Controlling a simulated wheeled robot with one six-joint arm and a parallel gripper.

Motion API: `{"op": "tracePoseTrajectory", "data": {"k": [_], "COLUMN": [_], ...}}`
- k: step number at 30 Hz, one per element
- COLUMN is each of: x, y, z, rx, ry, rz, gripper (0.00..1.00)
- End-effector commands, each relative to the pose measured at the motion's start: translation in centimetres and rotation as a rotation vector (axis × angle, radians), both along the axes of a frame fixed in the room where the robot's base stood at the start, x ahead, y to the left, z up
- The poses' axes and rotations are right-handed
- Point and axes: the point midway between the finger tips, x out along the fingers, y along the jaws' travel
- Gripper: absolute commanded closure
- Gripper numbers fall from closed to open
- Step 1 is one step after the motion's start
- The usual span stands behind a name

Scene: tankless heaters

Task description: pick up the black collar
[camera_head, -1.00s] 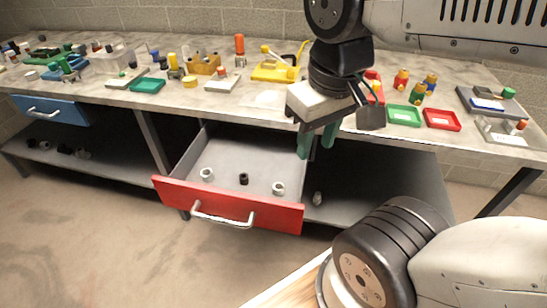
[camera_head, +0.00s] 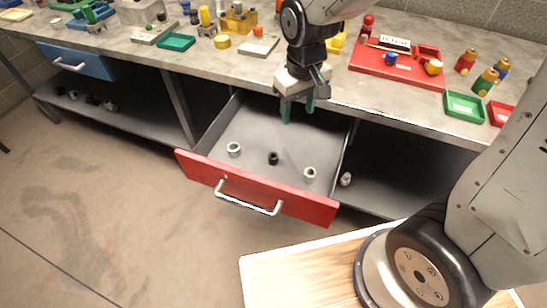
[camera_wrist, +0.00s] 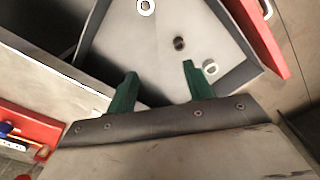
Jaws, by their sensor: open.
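The black collar (camera_head: 273,158) lies on the floor of the open red-fronted drawer (camera_head: 250,128), between two white collars. It also shows in the wrist view (camera_wrist: 179,43), beyond my fingertips. My gripper (camera_head: 298,110) has green fingers, which are open and empty. It hangs over the back part of the drawer, behind and above the black collar, apart from it. In the wrist view my gripper (camera_wrist: 158,72) has a wide gap between its fingers.
White collars lie left (camera_head: 233,149) and right (camera_head: 309,174) of the black one. The drawer's red front (camera_head: 255,187) and the bench edge bound the space. A red tray (camera_head: 395,68) with parts stands on the bench. A small pale part (camera_head: 345,179) lies on the lower shelf.

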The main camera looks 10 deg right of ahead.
Motion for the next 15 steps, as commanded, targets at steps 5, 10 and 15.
{"op": "tracePoseTrajectory", "data": {"k": [5, 10, 15], "x": [2.1, 2.8, 2.9], "y": [3.8, 5.7, 6.2], "z": [-6.9, -10.6, -12.5], "rx": [-0.009, -0.012, -0.012], "ry": [0.028, 0.033, 0.036], "rz": [0.089, 0.133, 0.146], "gripper": [0.48, 0.48, 0.48]}}
